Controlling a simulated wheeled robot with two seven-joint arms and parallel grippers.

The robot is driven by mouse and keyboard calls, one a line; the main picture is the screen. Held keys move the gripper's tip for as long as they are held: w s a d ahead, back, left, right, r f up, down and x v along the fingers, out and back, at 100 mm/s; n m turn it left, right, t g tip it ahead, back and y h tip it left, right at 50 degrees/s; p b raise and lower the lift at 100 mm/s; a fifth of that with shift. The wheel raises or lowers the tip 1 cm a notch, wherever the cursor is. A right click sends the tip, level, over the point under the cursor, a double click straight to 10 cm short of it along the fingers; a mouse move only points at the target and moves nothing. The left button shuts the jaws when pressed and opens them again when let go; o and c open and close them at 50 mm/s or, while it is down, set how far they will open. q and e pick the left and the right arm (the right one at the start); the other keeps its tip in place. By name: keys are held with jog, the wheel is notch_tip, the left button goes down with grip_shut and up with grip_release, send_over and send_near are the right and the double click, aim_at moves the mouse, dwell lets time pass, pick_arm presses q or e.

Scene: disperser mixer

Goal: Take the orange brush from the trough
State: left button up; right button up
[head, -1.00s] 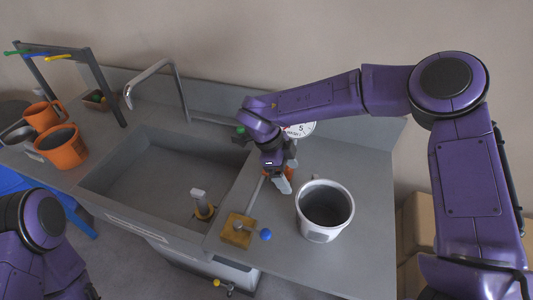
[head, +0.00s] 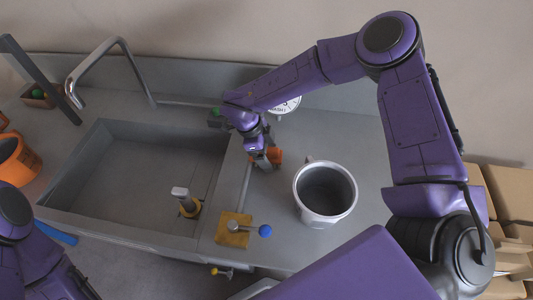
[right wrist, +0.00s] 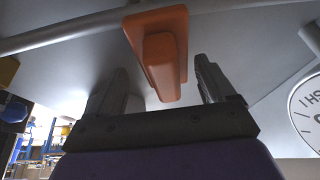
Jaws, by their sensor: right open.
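An orange block-like piece (head: 279,156), which I take for the brush, stands on the counter right of the sink, partly hidden by my right gripper (head: 266,163). In the right wrist view the orange brush (right wrist: 160,52) shows a wide back and a narrower raised part; no bristles show. My right gripper (right wrist: 163,85) is open, with one finger on each side of the orange piece. Gaps show between fingers and piece. The grey sink trough (head: 130,180) lies to the left. My left gripper is out of view; only left arm links show.
A white-grey bucket (head: 325,193) stands right of the gripper. A wooden block with a blue-knobbed lever (head: 234,230) is in front. A round dial (head: 287,105) sits behind. A tap (head: 120,60) arches over the sink. Cardboard boxes (head: 505,210) are at right.

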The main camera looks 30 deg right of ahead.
jog(key=shift+w+d+f, duration=0.1)
jog(key=shift+w+f, duration=0.2)
jog(key=shift+f, duration=0.2)
jog(key=shift+w+d+f, duration=0.1)
jog(key=shift+w+f, duration=0.2)
jog(key=shift+f, duration=0.2)
jog(key=shift+s+r, duration=0.25)
jog(key=shift+s, duration=0.15)
jog(key=shift+c, duration=0.9)
jog(key=shift+s+r, duration=0.1)
jog(key=shift+s, duration=0.05)
jog(key=c, duration=0.9)
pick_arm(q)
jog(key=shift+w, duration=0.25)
